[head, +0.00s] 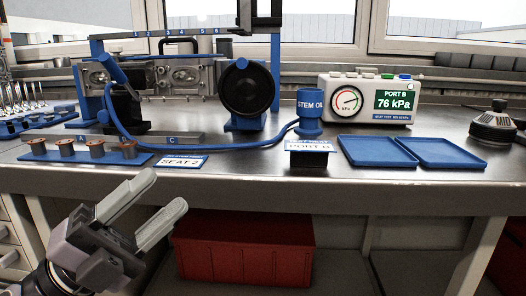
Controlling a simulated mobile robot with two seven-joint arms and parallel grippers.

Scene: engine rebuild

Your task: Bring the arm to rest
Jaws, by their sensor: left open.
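My left gripper (143,212) is in the lower left of the head view, in front of the bench's front edge. Its two pale fingers are apart and point up and to the right. Nothing is between them. My right gripper does not show.
The metal bench (240,172) carries a cylinder head fixture (182,75), a blue rack (118,158) with several copper-coloured parts, a blue STEM OIL pot (310,122), a gauge reading 76 kPa (367,100) and two blue trays (375,151). A red toolbox (240,250) is below.

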